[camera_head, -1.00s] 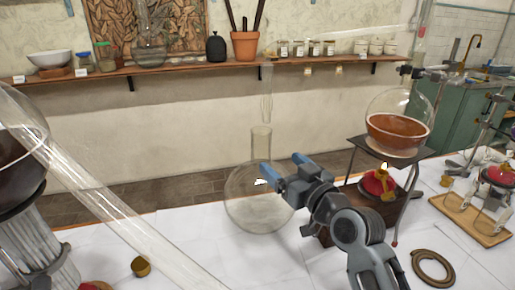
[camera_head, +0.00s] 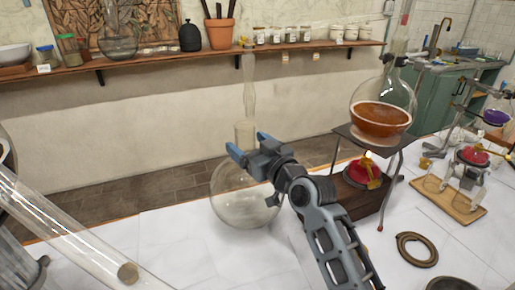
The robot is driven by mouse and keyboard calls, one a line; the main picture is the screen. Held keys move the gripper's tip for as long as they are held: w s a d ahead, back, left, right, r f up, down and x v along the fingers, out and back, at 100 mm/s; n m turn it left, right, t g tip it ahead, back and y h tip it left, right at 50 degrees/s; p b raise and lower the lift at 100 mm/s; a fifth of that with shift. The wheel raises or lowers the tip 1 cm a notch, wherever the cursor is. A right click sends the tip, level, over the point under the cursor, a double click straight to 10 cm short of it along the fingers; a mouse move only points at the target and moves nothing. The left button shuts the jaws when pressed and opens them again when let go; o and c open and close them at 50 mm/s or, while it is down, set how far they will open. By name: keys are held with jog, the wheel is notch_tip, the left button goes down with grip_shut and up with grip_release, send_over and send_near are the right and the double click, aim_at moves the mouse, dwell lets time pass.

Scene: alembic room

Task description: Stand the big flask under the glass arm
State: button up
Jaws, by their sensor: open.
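The big clear round flask (camera_head: 228,205) stands upright on the white-covered table, its tall neck rising against the wall. My gripper (camera_head: 250,146) is open and empty, its blue fingertips at the height of the lower neck, one to each side of it in the picture. I cannot tell how deep the neck lies between them. My wrist and arm hide the flask's right side. The long clear glass arm (camera_head: 65,228) slopes down from the left edge to the lower left, well left of the flask. A brownish round plug or cup (camera_head: 128,273) shows at its low end.
A dark stand (camera_head: 372,143) holding a round glass vessel with a brown bowl (camera_head: 381,122) stands close right of the flask, a red burner (camera_head: 363,172) beneath it. A coiled hose (camera_head: 416,249) lies front right. Table between flask and glass arm is clear.

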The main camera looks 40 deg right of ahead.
jog(key=shift+w+d, duration=0.15)
jog(key=shift+w, duration=0.7)
jog(key=shift+w+d, duration=0.1)
jog(key=shift+w, duration=0.75)
jog(key=shift+c, duration=0.2)
grip_shut()
